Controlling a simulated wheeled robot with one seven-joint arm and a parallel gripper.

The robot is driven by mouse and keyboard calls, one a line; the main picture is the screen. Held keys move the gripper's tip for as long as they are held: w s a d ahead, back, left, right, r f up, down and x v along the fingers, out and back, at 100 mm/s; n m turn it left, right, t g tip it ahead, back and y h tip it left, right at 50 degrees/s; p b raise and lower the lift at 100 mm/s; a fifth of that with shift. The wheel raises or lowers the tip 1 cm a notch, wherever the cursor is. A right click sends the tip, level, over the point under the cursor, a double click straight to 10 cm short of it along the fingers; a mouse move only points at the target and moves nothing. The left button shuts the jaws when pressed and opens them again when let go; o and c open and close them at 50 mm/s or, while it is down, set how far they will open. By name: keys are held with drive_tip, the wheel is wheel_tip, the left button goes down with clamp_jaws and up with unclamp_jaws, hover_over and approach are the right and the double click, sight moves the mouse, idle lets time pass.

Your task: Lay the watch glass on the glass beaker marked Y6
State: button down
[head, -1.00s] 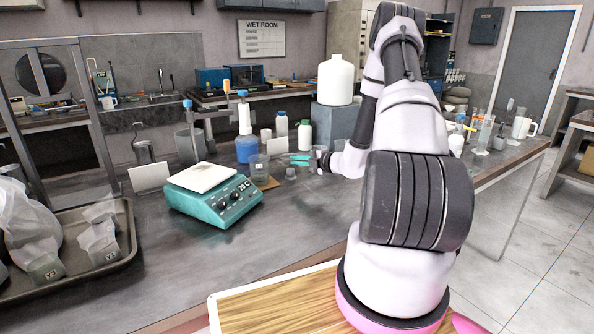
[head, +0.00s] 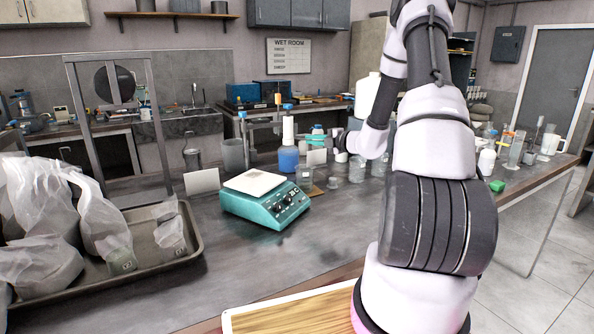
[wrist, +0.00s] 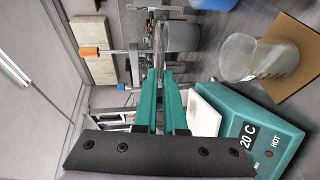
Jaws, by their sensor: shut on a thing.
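My gripper (head: 316,138) has teal fingers and is raised above the bench, a little above and right of a glass beaker (head: 305,178). In the wrist view my gripper (wrist: 160,70) is shut on a thin clear piece, the watch glass (wrist: 158,38), seen nearly edge-on at the fingertips. The watch glass cannot be made out in the head view. The glass beaker (wrist: 247,57) shows at the upper right of the wrist view, standing on a brown mat, apart from the gripper. It bears a small label that I cannot read.
A teal hotplate (head: 262,205) reading 20 C stands left of the beaker. A bottle with blue liquid (head: 288,158) stands behind. A small glass vessel (head: 333,172) is to the right. A tray (head: 190,262) with bags is at left.

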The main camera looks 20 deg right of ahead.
wheel_tip(320, 180, down, 10)
drive_tip(key=shift+a+r, duration=0.15)
drive_tip(key=shift+r, duration=0.1)
idle(0.3)
drive_tip(key=shift+f, duration=0.45)
drive_tip(key=shift+f, duration=0.1)
drive_tip(key=c, duration=1.3)
unclamp_jaws()
drive_tip(key=shift+f, duration=0.1)
drive_tip(key=shift+o, duration=0.2)
